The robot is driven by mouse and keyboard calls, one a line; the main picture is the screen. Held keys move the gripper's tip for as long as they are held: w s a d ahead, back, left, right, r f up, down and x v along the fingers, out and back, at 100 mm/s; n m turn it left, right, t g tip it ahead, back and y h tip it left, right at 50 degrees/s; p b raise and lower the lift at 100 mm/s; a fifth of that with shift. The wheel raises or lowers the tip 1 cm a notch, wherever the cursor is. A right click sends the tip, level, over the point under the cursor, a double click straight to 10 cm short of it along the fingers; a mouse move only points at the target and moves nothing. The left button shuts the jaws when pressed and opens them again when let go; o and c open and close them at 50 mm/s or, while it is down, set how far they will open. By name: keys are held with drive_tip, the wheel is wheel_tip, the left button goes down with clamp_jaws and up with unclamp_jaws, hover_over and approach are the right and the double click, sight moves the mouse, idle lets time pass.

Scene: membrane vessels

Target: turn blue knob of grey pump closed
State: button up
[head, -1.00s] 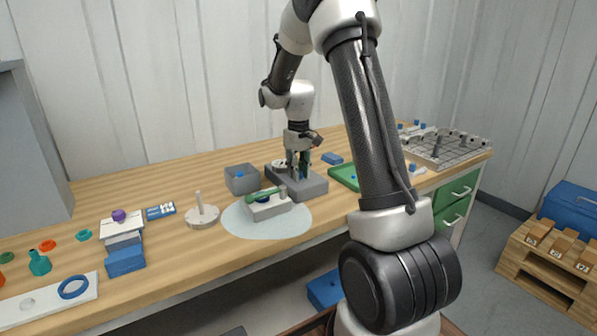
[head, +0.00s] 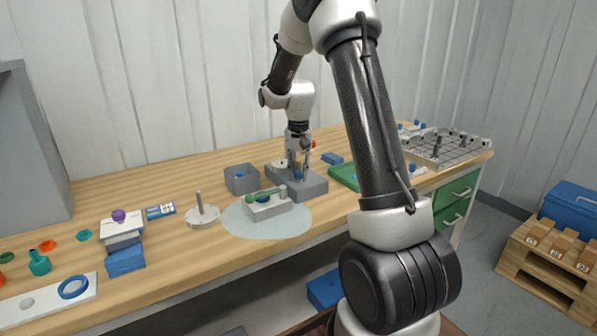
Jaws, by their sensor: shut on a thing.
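The grey pump (head: 312,188) is a low grey block on the wooden bench, behind and right of the round pale mat. My gripper (head: 298,175) points down over the middle of the pump, with its fingers low against the top. It is shut on the blue knob, which is mostly hidden between the fingers. A small yellowish-orange patch shows between or beside the fingers; I cannot tell what it is. The knob's exact angle is too small and too covered to read.
A grey bin (head: 241,180) stands just left of the pump. A green tray (head: 344,177) lies to the right. A disc with an upright peg (head: 202,215) stands further left.

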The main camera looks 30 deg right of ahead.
sight(299, 172)
idle(0.4)
drive_tip(key=o, duration=1.1)
drive_tip(key=shift+c, duration=0.2)
drive_tip(key=shift+r, duration=0.1)
wheel_tip(299, 172, up, 12)
